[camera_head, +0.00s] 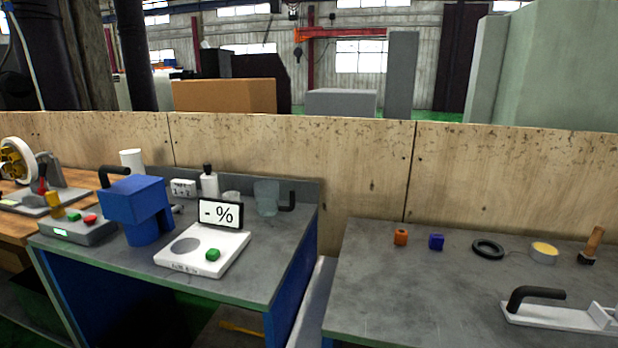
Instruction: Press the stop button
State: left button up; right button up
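A grey control box (95,233) sits at the left end of the left bench. It carries a red button (90,219), a green button (73,217) and a small lit green display (60,232). Labels on the buttons are too small to read. A white panel (215,261) with a grey disc, a green knob and a "- %" display (220,214) lies further right on the same bench. Neither of my grippers is in view.
A blue device (140,198) with a black handle stands right of the control box. A wheel machine (19,164) is at the far left. A clear jug (266,198) and bottle (209,182) stand behind. A gap separates the right bench (400,290), which holds small parts.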

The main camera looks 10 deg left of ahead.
aim_at(90, 219)
jog(key=u, duration=1.85)
